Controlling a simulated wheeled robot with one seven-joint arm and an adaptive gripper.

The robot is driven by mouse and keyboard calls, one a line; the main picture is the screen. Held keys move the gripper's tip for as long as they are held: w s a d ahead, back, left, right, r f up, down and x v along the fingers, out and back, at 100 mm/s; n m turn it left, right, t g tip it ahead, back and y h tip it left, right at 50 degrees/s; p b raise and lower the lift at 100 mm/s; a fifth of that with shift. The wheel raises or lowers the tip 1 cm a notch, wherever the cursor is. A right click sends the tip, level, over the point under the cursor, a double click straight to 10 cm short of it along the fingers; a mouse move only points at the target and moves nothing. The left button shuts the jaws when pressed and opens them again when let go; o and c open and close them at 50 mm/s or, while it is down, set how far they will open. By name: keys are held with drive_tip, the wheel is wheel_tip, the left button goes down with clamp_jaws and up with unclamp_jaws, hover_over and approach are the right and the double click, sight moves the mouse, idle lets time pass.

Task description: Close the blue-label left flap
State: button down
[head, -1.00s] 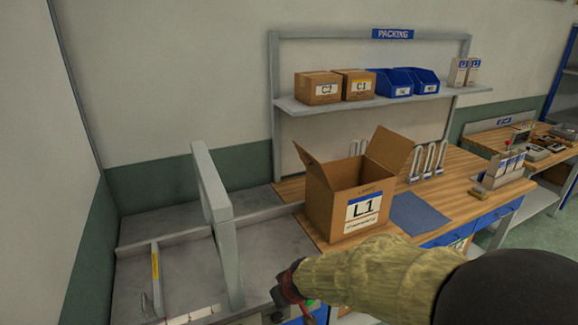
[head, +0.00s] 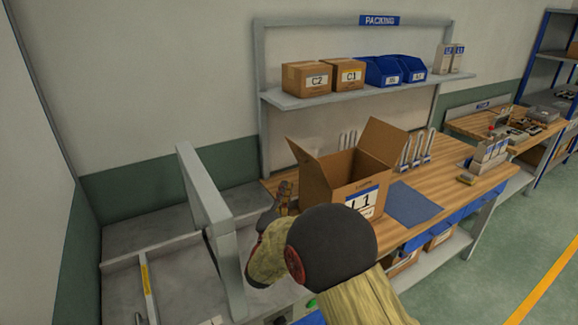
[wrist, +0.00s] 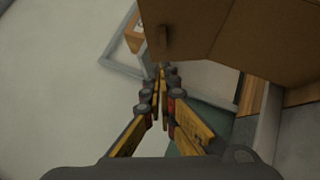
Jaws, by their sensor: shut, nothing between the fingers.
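The open cardboard box (head: 342,186) stands on the wooden packing table, its blue-topped L1 label facing me and partly hidden by my arm. Its left flap (head: 308,163) stands up, tilted outward to the left. Its right flap (head: 382,141) also stands up, tilted to the right. My gripper (head: 287,187) is shut and empty, close to the left side of the box. In the wrist view my gripper (wrist: 162,72) points up beside brown cardboard (wrist: 235,38), which fills the upper right. I cannot tell whether the fingers touch it.
A grey upright frame (head: 208,215) stands left of my arm. A blue mat (head: 413,204) lies right of the box. White racks (head: 416,149) stand behind it. A shelf (head: 290,99) above holds the C2 box (head: 306,78), C1 box (head: 345,75) and blue bins (head: 393,71).

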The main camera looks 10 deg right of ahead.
drive_tip(key=b+x, duration=0.2)
drive_tip(key=x, duration=0.8)
idle(0.3)
drive_tip(key=shift+w+d+r+g+p, duration=0.1)
drive_tip(key=shift+d+r+g+p, duration=0.2)
drive_tip(key=shift+p, duration=0.5)
drive_tip(key=shift+r+p, duration=0.1)
drive_tip(key=shift+p, duration=0.2)
